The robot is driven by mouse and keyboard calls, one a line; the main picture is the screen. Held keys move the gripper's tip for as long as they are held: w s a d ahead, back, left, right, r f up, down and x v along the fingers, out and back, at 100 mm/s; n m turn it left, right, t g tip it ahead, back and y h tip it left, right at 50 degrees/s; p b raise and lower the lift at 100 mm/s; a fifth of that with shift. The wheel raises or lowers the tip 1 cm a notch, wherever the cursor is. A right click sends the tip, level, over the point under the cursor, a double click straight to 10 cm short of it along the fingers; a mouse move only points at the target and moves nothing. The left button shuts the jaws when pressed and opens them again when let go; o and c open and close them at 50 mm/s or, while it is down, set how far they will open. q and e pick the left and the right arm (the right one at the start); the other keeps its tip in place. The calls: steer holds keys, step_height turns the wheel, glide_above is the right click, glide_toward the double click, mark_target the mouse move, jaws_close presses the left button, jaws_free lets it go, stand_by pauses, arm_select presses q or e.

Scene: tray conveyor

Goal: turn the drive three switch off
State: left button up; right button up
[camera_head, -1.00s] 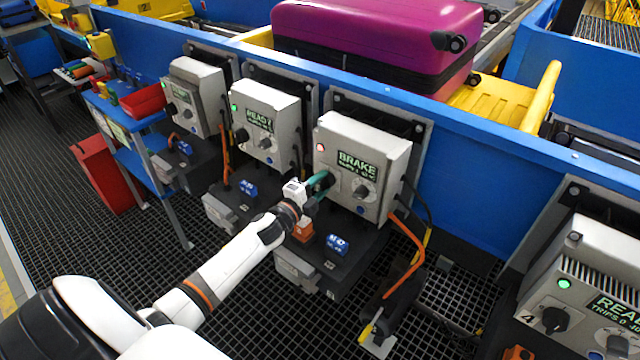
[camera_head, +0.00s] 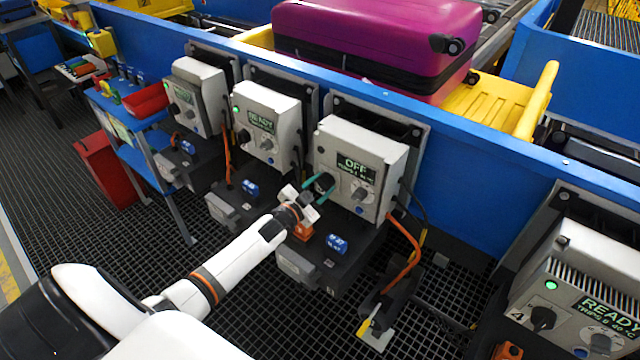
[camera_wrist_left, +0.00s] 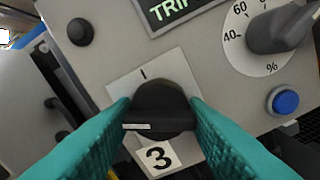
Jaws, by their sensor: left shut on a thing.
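The drive three box (camera_head: 338,134) is a grey cabinet on the blue conveyor side, and its display (camera_head: 357,168) reads OFF. Its lamp, at the upper left of its face, is dark. The black rotary switch (camera_wrist_left: 160,105) is above a label "3" (camera_wrist_left: 158,158) in the left wrist view, with an "I" mark above it. The switch's grip bar lies crosswise, its white line toward the left. My left gripper (camera_head: 318,189) is shut on this switch, with a teal finger on each side. My right gripper is not in view.
A grey dial (camera_wrist_left: 280,30) and a blue button (camera_wrist_left: 283,101) sit right of the switch. Other drive boxes with green lamps stand left (camera_head: 268,100) and right (camera_head: 577,268). An orange cable (camera_head: 410,250) hangs below drive three. A purple suitcase (camera_head: 370,40) lies behind.

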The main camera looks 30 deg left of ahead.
arm_select(q)
steer(key=n, duration=0.5)
steer(key=shift+p, duration=0.4)
steer(key=shift+f+n, duration=0.1)
steer(key=shift+n, duration=0.3)
steer(key=o, duration=1)
steer(key=shift+s, duration=0.1)
steer(key=s, duration=0.8)
steer(key=s+a, duration=0.1)
steer(key=s, duration=0.2)
steer(key=shift+s+b, duration=0.35)
steer(key=shift+s, duration=0.05)
